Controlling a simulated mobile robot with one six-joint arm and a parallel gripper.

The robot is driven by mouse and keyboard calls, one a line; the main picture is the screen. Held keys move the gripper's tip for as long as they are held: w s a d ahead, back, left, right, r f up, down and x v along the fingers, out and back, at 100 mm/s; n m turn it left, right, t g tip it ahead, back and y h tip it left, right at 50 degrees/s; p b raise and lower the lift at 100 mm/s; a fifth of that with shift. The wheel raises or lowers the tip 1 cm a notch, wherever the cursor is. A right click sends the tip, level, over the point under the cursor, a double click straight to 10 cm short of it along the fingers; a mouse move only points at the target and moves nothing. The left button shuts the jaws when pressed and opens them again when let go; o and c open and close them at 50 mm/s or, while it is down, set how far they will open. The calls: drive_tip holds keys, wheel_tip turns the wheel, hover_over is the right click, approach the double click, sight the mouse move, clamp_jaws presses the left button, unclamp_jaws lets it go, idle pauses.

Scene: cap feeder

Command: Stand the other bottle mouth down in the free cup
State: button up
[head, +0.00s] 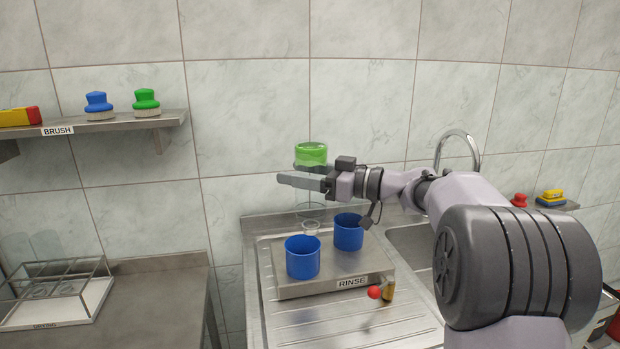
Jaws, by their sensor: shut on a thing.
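My gripper (290,175) is shut on a clear bottle with a green end (311,153). The green end is up, and the clear body runs down behind the fingers to a pale ring-shaped mouth (311,227), so the bottle hangs mouth down. Two blue cups stand on the steel rinse stand (330,282): a left cup (303,260) and a right cup (348,234). The bottle's mouth shows between and behind their rims; its exact depth is unclear. No bottle shows in the left cup; part of the right cup's opening is hidden by my arm.
A red ball (374,292) and a small amber object (388,290) are by the stand's front right edge. A faucet (458,140) and sink are at right. A brush shelf (100,123) is upper left. A clear-sided drying box (55,305) sits on the left counter.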

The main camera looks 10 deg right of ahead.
drive_tip(key=w+f, duration=0.1)
drive_tip(key=w, duration=0.5)
wheel_tip(320, 180, down, 13)
drive_tip(key=shift+a, duration=0.35)
drive_tip(key=shift+f, duration=0.2)
drive_tip(key=shift+f, duration=0.35)
drive_tip(key=o, duration=1.4)
drive_tip(key=shift+s, duration=0.1)
